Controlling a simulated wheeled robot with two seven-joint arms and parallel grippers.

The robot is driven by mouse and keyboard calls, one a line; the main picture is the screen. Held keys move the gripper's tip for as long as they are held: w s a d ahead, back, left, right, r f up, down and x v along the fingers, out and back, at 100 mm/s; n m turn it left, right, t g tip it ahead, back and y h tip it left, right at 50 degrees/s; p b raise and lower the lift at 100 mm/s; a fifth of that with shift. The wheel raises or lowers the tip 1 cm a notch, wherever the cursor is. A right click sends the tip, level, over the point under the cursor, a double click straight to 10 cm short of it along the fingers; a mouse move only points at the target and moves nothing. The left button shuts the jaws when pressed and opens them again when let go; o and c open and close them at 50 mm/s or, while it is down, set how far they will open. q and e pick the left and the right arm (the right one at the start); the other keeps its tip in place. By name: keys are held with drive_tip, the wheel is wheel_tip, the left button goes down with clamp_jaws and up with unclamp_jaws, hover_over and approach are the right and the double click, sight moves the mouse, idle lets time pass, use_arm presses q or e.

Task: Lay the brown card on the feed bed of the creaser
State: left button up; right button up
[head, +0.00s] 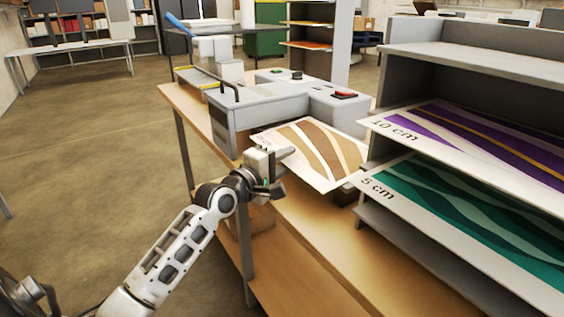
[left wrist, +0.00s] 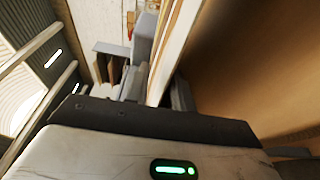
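The brown card (head: 318,148), white with brown and tan wavy stripes, is in front of the grey creaser (head: 268,101), its far edge close to the machine's front. The feed bed is mostly hidden by the card, and I cannot tell whether the card touches it. My left gripper (head: 277,170) is at the card's near left edge, one finger above and one below, and appears shut on it. In the left wrist view the card (left wrist: 178,45) shows nearly edge-on, running between the fingers. My right gripper is not in view.
A grey shelf rack (head: 430,60) stands close on the right, holding a purple card (head: 470,140) marked 10 cm and a green card (head: 450,215) marked 5 cm. The wooden bench (head: 330,245) is bare in front. Open floor lies left.

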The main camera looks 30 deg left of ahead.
use_arm(q)
drive_tip(key=s+a, duration=0.1)
drive_tip(key=s, duration=1.1)
drive_tip(key=d+f+m, duration=0.1)
drive_tip(key=f, duration=0.2)
drive_tip(key=s+d+f+m+g, duration=0.1)
drive_tip(key=f, duration=0.2)
drive_tip(key=d+f+m+g, duration=0.1)
drive_tip(key=d+f+m, duration=0.1)
drive_tip(key=shift+s+f+b, duration=0.4)
drive_tip(key=s+d+f+m+g, duration=0.2)
drive_tip(key=s+d+f+m, duration=0.4)
drive_tip(key=d, duration=0.3)
drive_tip(key=s+d+f+m+g+h, duration=0.1)
drive_tip(key=s+d+f+m+g, duration=0.2)
drive_tip(key=s+d+f+m, duration=0.3)
wheel_tip(320, 180, down, 4)
drive_tip(key=d+m, duration=0.2)
drive_tip(key=shift+d+r+m, duration=0.2)
drive_tip(key=shift+d+m, duration=0.2)
drive_tip(key=shift+s, duration=0.15)
